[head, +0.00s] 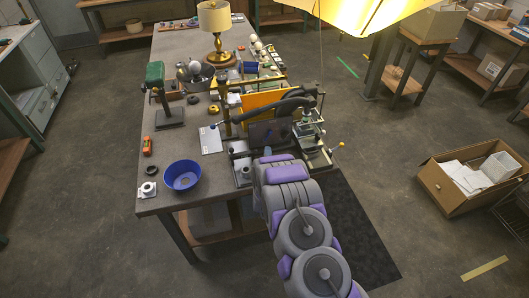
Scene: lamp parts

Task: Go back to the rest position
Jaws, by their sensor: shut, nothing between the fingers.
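My purple and grey arm reaches up from the lower right to the near edge of the workbench. My gripper (272,118), a dark shape beyond the wrist, is over the fixture at the right side of the bench. It is shut and holds nothing. Its fingertips are hard to tell from the dark parts around them. The fixture (318,130) has metal posts and an orange panel (268,105), partly covered by my arm and gripper.
A blue bowl (182,176), a white paper (211,139) and a green-topped stand (169,115) are left of my arm. A brass lamp (215,45) stands farther back. A yellow shade (365,12) hangs above. A cardboard box (445,185) lies on the floor at right.

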